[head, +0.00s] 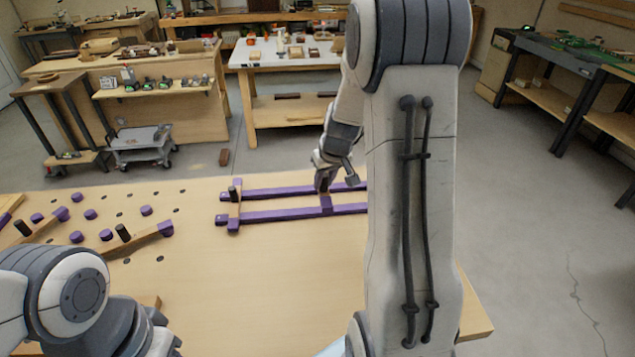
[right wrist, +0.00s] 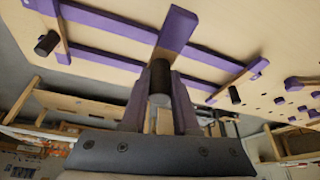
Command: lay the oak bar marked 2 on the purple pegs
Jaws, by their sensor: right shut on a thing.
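My right gripper (head: 322,180) is shut on the dark upright knob (right wrist: 160,78) of an oak bar with a purple end (right wrist: 176,30). In the head view the bar's purple end (head: 326,203) shows between two long purple rails (head: 285,213). I cannot tell whether the bar touches the rails, and no number is readable. Several short round purple pegs (head: 90,214) stand on the bench at the left, and they also show in the right wrist view (right wrist: 294,84). My left gripper is out of view; only its arm shows at the lower left.
An oak bar with a dark knob (head: 234,205) lies across the rails' left end. Another dark-knobbed bar (right wrist: 62,35) crosses the other end. Two more oak bars (head: 140,238) lie among the pegs. The bench (head: 250,290) is clear in front. Work tables stand behind.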

